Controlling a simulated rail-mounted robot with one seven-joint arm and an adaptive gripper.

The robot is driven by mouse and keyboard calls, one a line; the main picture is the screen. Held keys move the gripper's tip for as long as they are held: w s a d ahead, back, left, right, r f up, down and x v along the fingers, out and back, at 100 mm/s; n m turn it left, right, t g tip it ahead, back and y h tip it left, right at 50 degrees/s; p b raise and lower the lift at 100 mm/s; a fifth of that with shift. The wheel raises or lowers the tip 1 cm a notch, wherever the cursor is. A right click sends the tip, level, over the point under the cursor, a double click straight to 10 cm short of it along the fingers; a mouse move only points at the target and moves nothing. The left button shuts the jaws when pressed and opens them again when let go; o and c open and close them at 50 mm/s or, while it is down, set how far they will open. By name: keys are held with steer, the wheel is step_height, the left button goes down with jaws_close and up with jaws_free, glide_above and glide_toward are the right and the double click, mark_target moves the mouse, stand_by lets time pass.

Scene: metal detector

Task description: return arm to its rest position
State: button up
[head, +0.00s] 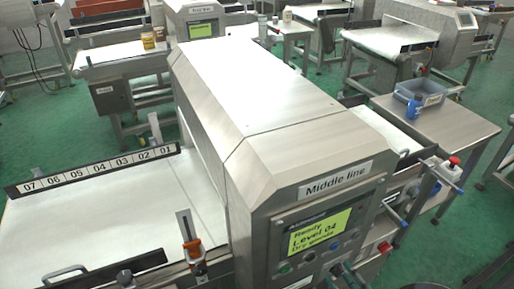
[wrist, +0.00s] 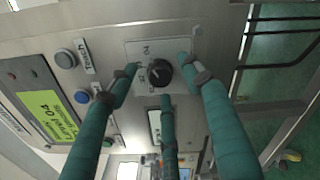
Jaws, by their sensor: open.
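My gripper (wrist: 161,80) has teal fingers and is open in the wrist view. Its fingers point at a black rotary knob (wrist: 159,72) on the metal detector's front panel. The fingertips are spread around the knob; I cannot tell whether any touches it. Part of the gripper also shows at the bottom of the head view (head: 345,274), in front of the panel. The metal detector (head: 270,110) is labelled "Middle line". Its lit screen (head: 319,232) reads "Ready", "Level 04" and what looks like "Dry goods". The knob is not clear in the head view.
A conveyor belt (head: 90,220) with a numbered strip (head: 95,168) lies left of the detector. A steel table (head: 455,125) with a blue-grey bin (head: 420,92) stands at right. Panel buttons (wrist: 65,58) sit beside the fingers. Green floor (wrist: 280,75) shows at the wrist view's right.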

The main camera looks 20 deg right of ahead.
steer(key=shift+w+a, duration=0.1)
steer(key=shift+w, duration=0.5)
steer(key=shift+s, duration=0.1)
